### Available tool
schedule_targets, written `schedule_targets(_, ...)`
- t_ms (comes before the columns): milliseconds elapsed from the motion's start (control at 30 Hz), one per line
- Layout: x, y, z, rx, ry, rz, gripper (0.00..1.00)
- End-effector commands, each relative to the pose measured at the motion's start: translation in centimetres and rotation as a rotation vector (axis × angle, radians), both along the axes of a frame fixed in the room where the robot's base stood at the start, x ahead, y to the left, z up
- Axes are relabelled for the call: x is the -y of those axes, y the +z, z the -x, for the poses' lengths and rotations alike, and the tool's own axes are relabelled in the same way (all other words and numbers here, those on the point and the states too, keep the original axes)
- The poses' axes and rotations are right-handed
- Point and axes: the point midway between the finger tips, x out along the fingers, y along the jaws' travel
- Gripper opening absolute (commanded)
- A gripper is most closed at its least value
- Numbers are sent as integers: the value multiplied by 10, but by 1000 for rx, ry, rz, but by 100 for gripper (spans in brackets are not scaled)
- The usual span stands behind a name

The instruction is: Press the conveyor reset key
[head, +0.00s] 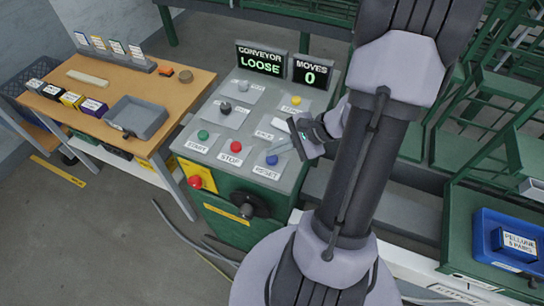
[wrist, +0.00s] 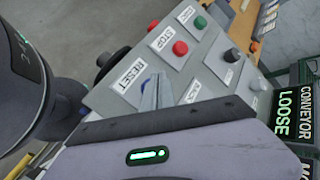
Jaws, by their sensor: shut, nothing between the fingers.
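The reset key is a blue round button (head: 271,160) above a RESET label at the front right of the grey sloped console (head: 187,142). My gripper (head: 280,151) is shut and empty, with its fingertips just right of and above the blue button in the head view. In the wrist view, the narrow shut fingers (wrist: 154,84) reach toward the RESET label (wrist: 135,77) and largely cover the button. I cannot tell whether the fingertips touch it.
Red STOP (head: 236,146) and green START (head: 203,134) buttons sit left of the blue one. A yellow button (head: 296,100) and dark knob (head: 226,107) sit further back. Displays read CONVEYOR LOOSE (head: 261,62) and MOVES 0 (head: 311,73). A red button (head: 195,182) is on the front.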

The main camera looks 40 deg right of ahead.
Motion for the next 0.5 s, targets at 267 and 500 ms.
schedule_targets(267, 0, -7, 0, 0, 0, 0, 0)
schedule_targets(500, 0, -9, 0, 0, 0, 0, 0)
